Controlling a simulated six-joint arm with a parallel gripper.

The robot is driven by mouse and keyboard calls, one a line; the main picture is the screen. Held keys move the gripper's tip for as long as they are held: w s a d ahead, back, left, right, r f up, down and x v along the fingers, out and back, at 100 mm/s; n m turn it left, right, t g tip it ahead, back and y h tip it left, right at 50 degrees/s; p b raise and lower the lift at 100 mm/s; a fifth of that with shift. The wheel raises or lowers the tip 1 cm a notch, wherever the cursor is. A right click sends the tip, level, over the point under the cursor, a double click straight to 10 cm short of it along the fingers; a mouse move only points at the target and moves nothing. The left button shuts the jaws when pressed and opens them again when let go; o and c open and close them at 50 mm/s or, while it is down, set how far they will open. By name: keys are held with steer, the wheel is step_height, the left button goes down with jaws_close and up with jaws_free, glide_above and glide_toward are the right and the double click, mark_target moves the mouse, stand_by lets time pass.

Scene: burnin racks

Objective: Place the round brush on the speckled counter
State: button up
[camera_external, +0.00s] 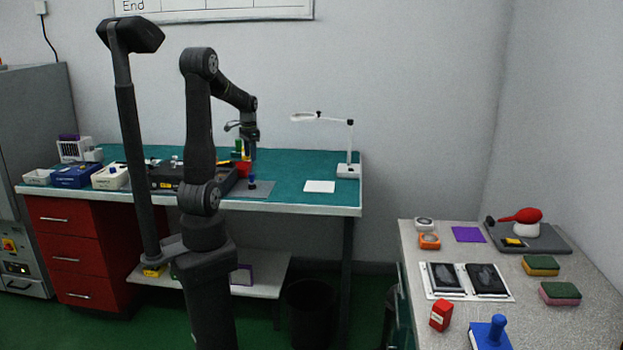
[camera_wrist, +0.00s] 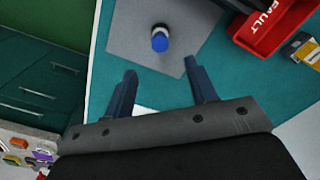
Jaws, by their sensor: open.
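The round brush (camera_external: 252,183) stands on a grey mat on the green-topped bench; it looks small and dark with a blue part. In the wrist view the brush (camera_wrist: 160,40) shows blue and white from above, beyond my fingertips. My gripper (camera_external: 247,153) hangs above the bench near the brush. In the wrist view my gripper (camera_wrist: 160,82) has its two fingers apart, with nothing between them. The speckled counter (camera_external: 590,318) is at the lower right, away from the bench.
The grey mat (camera_wrist: 122,50) lies under the brush. A red bin (camera_wrist: 270,25) is near it. A white magnifier lamp (camera_external: 348,171) and a white sheet (camera_external: 320,186) are to the right.

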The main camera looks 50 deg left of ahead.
step_height(320, 180, up, 5)
glide_above(254, 176)
steer(key=a, duration=0.2)
steer(key=s+a+n+t+y, duration=0.5)
steer(key=s+a+n+y, duration=0.1)
steer(key=a+y, duration=0.35)
steer(key=d+t+h, duration=0.4)
steer(key=d+t, duration=0.3)
steer(key=d, duration=0.5)
steer(key=shift+h, duration=0.25)
steer(key=f, duration=1.3)
steer(key=shift+w, duration=0.35)
steer(key=shift+f, duration=0.35)
steer(key=shift+w+f, duration=0.1)
steer(key=shift+w, duration=0.15)
steer(key=shift+x, duration=3.5)
